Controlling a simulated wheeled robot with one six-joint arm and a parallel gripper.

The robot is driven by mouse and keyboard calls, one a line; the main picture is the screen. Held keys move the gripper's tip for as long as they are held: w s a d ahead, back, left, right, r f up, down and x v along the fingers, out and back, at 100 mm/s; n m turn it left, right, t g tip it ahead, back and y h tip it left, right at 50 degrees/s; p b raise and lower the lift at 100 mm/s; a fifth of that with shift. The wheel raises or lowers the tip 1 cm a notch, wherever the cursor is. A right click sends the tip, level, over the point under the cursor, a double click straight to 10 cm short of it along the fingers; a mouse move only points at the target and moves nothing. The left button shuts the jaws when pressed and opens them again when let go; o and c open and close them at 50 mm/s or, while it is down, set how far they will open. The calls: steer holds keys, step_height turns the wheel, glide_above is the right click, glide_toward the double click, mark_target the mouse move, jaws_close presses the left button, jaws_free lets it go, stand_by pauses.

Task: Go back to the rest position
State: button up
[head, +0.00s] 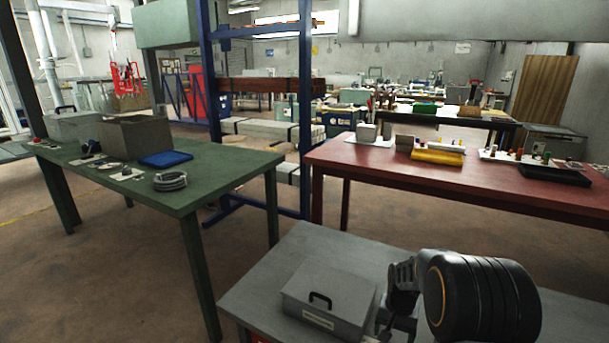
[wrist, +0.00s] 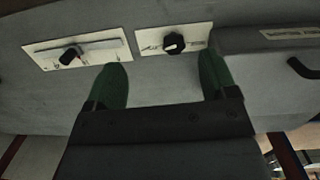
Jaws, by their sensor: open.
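In the wrist view my gripper (wrist: 162,64) is open, its two green fingers spread apart with nothing between them. Beyond the fingertips is a white panel with a black round knob (wrist: 173,43). To its left is a second white panel with a black lever or switch (wrist: 70,55). A grey box (wrist: 245,65) with a black handle lies at the right, close to the right finger. In the head view my dark arm is low at the right, over the grey table (head: 262,280), and hides part of it. My gripper's fingers are not clear there.
The lidded grey box (head: 330,300) sits on the grey table, left of my arm. A green table (head: 215,170) with a blue item (head: 165,159) stands at the left. A red table (head: 400,180) with a black tray (head: 555,174) stands behind. Open floor lies between them.

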steer(key=s+a+r+n+t+p, duration=0.1)
steer(key=s+r+p, duration=0.3)
steer(key=r, duration=0.5)
steer(key=s+a+r+n+t+p, duration=0.1)
steer(key=s+r+p, duration=0.4)
steer(key=r, duration=0.5)
steer(key=s+a+r+n+p, duration=0.2)
steer(key=s+a+r+p, duration=0.2)
steer(key=r, duration=0.5)
steer(key=shift+s+a+r+n+t+p, duration=0.3)
steer(key=shift+s+a+n+t+p, duration=0.15)
steer(key=shift+p, duration=0.35)
steer(key=shift+n+t, duration=0.35)
steer(key=shift+t, duration=0.6)
steer(key=p+v, duration=0.1)
steer(key=v, duration=0.1)
steer(key=a+p+v, duration=0.1)
steer(key=p+v, duration=0.1)
steer(key=v, duration=0.1)
steer(key=p+v, duration=0.1)
steer(key=v, duration=0.2)
steer(key=shift+w+a+r+p, duration=0.3)
steer(key=shift+w+r, duration=0.05)
steer(key=shift+r, duration=0.05)
